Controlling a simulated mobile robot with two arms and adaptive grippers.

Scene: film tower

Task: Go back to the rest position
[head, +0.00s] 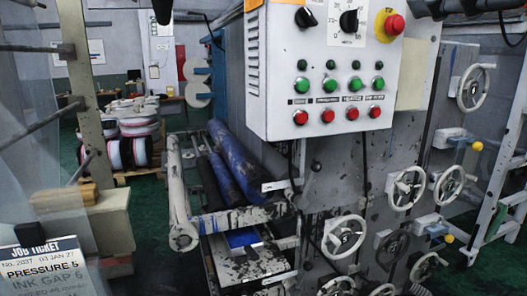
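Neither of my grippers shows clearly in the head view. A dark shape (465,7) cuts in at the top right edge, and I cannot tell what it is. The grey control box (270,75) is close in front, with rows of green and red buttons, two black knobs and a red emergency button (394,24) on yellow. A job ticket (42,268) at the lower left reads "PRESSURE 5" and "INK GAP 6".
The ink-stained machine has blue rollers (232,165) at its left and several handwheels (405,188) at its right. Stacked reels (135,140) stand on a pallet behind. A post (85,100) rises at the left. Green floor (150,205) shows between post and machine.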

